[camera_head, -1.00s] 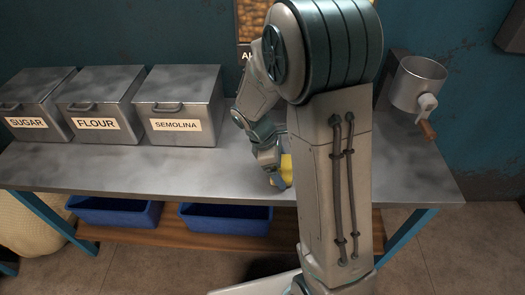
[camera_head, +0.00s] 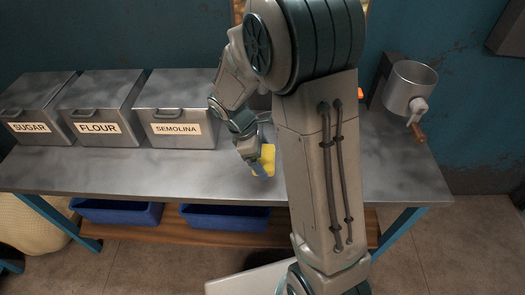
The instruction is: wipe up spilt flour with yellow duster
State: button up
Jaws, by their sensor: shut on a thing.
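The yellow duster (camera_head: 267,159) is at the middle of the grey metal table (camera_head: 130,172), just left of my upright arm link. My gripper (camera_head: 258,168) is shut on the duster, low over the tabletop. I cannot tell whether the duster touches the surface. No spilt flour can be made out clearly on the grey, mottled top; the part behind my arm is hidden.
Metal bins marked SUGAR (camera_head: 35,108), FLOUR (camera_head: 100,107) and SEMOLINA (camera_head: 178,107) stand at the back left. A metal mill with a crank (camera_head: 409,88) is at the back right. Blue crates (camera_head: 225,217) sit on the shelf below. The front left tabletop is clear.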

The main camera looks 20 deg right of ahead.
jog(key=shift+r+p, duration=0.95)
jog(key=shift+r, duration=0.45)
jog(key=shift+f, duration=0.1)
